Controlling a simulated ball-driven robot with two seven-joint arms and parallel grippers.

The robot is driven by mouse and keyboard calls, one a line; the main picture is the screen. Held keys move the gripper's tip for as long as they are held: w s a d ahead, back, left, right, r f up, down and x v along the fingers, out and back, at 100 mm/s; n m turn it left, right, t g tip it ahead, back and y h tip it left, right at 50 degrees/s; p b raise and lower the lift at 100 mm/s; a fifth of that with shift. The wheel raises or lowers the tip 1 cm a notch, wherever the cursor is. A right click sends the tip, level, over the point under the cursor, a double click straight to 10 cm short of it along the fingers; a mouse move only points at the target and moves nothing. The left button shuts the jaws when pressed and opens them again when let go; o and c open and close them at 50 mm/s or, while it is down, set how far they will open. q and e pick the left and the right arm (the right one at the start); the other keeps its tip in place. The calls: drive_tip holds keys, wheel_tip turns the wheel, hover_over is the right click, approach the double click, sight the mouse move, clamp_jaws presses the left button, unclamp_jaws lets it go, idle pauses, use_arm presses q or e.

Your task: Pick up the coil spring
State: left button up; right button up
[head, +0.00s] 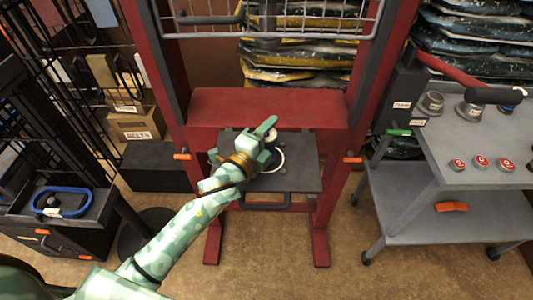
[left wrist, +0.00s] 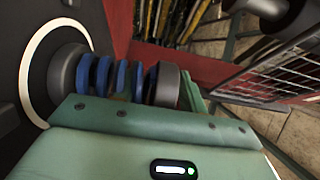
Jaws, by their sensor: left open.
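The coil spring (left wrist: 117,78) shows in the left wrist view as blue coils between a dark grey collar and a grey round cap. It stands out from a dark plate with a white ring (left wrist: 38,70) around its foot. In the head view my left gripper (head: 262,143) is over the dark plate (head: 302,178) of the red lift and mostly hides the spring. My left gripper is open, with its green jaws close beside the spring; the near jaw (left wrist: 150,120) covers part of it in the left wrist view. My right gripper is not in view.
The red lift frame (head: 215,108) stands around the plate, with a wire basket (head: 310,22) above. A grey cart (head: 470,135) with red buttons and knobs is at right. A blue loop (head: 62,203) lies on a shelf at left. The floor in front is clear.

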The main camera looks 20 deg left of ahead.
use_arm(q)
drive_tip(key=shift+w, duration=0.3)
drive_tip(key=shift+s, duration=0.1)
clamp_jaws()
